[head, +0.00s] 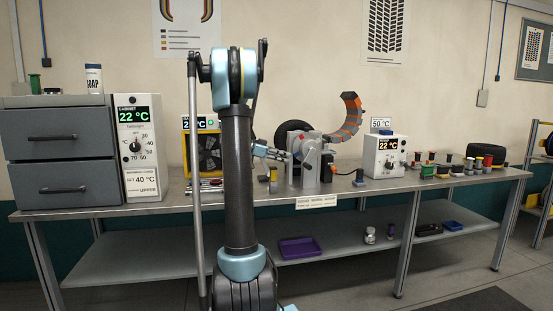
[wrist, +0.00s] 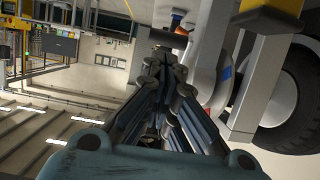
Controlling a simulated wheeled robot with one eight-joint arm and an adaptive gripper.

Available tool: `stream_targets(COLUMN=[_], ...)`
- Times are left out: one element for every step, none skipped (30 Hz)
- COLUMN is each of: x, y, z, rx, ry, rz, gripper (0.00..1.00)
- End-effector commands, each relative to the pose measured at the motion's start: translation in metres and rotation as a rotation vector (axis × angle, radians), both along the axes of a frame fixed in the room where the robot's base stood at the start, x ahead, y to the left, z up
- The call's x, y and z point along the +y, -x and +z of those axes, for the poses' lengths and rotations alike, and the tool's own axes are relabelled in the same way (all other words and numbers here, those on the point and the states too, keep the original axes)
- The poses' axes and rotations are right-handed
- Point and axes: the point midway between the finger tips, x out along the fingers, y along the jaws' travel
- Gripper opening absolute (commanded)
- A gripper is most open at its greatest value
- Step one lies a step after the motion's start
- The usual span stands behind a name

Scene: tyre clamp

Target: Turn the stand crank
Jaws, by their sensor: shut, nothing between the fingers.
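The grey stand (head: 311,168) is on the bench right of my arm, with a dark tyre (head: 291,132) behind it. A curved orange and grey segmented piece (head: 350,118) rises at its upper right. My gripper (head: 286,157) is beside the stand's left side. In the wrist view my gripper (wrist: 167,60) is shut and empty. The stand's grey frame (wrist: 248,85) and the tyre (wrist: 298,108) are on the right there. A small orange part (wrist: 182,30) shows just beyond the fingertips; I cannot tell whether it is the crank or whether the fingers touch it.
A cabinet with two grey drawers (head: 58,150) and a white control box (head: 141,150) stand at the left. A white 22 °C box (head: 384,158) stands right of the stand, with several small spools beyond. A purple tray (head: 300,248) is on the lower shelf.

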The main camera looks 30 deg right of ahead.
Motion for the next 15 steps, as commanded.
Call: stream_targets(x=[-0.009,-0.014,-0.021,-0.025,-0.03,-0.037,-0.041,-0.045,-0.051,-0.055,-0.058,-0.062,-0.065,-0.067,-0.07], y=[0.003,0.004,0.006,0.007,0.008,0.01,0.011,0.012,0.013,0.014,0.015,0.015,0.016,0.016,0.017], z=[-0.003,-0.005,-0.007,-0.008,-0.01,-0.012,-0.014,-0.015,-0.017,-0.019,-0.02,-0.021,-0.022,-0.023,-0.024], rx=[0.0,0.0,0.001,0.001,0.001,0.001,0.001,0.001,0.0,0.0,0.0,0.0,0.001,0.001,0.001], ry=[0.0,0.0,0.0,0.0,0.0,0.0,0.0,0.0,-0.001,-0.001,-0.001,-0.001,-0.001,-0.001,-0.001], rz=[-0.002,-0.002,-0.003,-0.002,-0.002,-0.003,-0.003,-0.002,-0.001,-0.002,-0.002,-0.001,0.0,0.0,-0.001], gripper=[0.0,0.0,0.0,0.0,0.0,0.0,0.0,0.0,0.0,0.0,0.0,0.0,0.0,0.0,0.0])
